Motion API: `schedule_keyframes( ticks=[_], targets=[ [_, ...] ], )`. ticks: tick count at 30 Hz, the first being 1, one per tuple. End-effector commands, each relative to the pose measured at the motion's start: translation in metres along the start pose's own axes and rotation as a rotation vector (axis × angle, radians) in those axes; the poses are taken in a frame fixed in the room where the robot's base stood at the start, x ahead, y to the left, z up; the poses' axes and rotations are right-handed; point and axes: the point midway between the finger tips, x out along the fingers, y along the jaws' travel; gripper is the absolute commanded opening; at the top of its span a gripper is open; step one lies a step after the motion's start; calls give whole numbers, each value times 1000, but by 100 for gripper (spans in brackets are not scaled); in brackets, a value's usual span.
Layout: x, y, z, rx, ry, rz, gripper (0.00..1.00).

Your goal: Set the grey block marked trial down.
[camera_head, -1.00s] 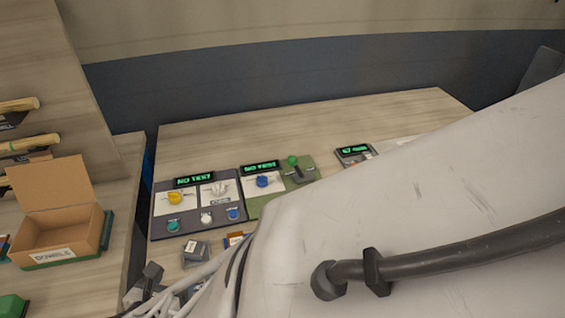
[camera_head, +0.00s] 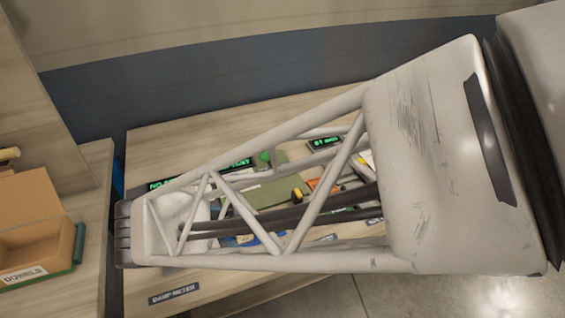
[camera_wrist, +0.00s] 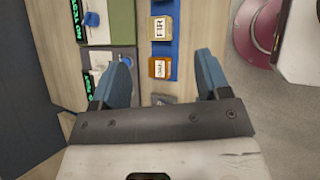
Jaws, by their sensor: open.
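My gripper (camera_wrist: 163,75) shows in the wrist view, its two blue fingers wide apart over the table. No block is clamped between them. A flat grey piece (camera_wrist: 162,99) lies between the fingers near the palm, partly hidden by it; no marking is readable, so I cannot tell if it is the trial block. Beyond it on a blue strip (camera_wrist: 165,48) are an orange-brown labelled block (camera_wrist: 158,68) and a pale block marked FIR (camera_wrist: 162,30). In the head view my arm covers much of the table, and neither the gripper nor a grey marked block can be made out.
A panel with green displays and knobs (camera_wrist: 97,62) is left of the fingers. A dark red round thing (camera_wrist: 262,32) lies to the right. In the head view, a dowels box (camera_head: 35,238) stands left and a damp meter label (camera_head: 173,293) lies at the table's front.

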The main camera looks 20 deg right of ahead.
Motion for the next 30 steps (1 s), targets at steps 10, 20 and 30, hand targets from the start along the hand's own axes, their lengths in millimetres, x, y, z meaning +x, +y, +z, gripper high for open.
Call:
schedule_keyframes(
  ticks=[10, 20, 30],
  targets=[
    [5, -4, 56, 364, 83, -179, 70],
    [4, -12, 101, 719, 156, -327, 70],
    [-2, -18, 141, 1094, 226, -456, 70]
  ],
)
